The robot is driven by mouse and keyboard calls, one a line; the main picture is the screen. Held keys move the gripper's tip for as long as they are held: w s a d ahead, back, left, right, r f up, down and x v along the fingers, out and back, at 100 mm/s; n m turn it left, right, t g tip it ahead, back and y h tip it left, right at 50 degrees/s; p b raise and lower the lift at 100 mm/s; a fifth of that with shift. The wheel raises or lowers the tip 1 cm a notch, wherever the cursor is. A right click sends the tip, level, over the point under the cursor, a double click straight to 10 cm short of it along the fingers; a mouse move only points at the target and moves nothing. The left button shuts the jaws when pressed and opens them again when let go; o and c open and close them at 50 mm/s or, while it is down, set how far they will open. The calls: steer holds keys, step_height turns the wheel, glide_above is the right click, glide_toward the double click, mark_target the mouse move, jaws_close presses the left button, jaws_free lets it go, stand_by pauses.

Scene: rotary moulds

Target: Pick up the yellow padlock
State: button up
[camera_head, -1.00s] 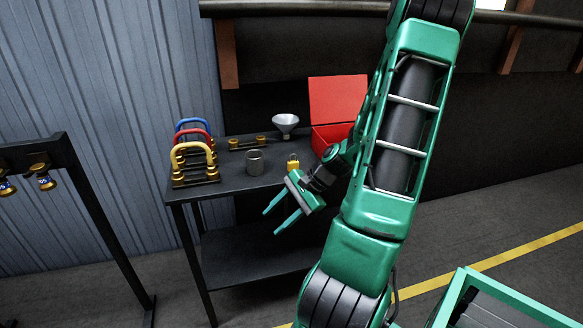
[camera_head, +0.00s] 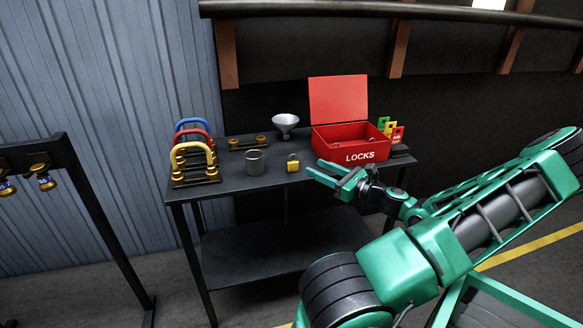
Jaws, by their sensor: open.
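A gap shows between the fingertips and the padlock.
An open red LOCKS box (camera_head: 340,143) is behind my gripper. A funnel (camera_head: 286,124) stands at the back. Coloured handles on a rack (camera_head: 197,160) are at left. Coloured tags (camera_head: 390,130) stand right of the box.

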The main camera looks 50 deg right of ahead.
mark_target(295, 161)
steer(key=w, duration=0.4)
steer(key=shift+w+a, duration=0.1)
steer(key=shift+w, duration=0.15)
steer(key=shift+w+a+f, duration=0.15)
steer(key=shift+w, duration=1.3)
steer(key=shift+w+a+f, duration=0.1)
steer(key=shift+w+f, duration=0.05)
steer(key=shift+w, duration=1.25)
steer(key=c, duration=1)
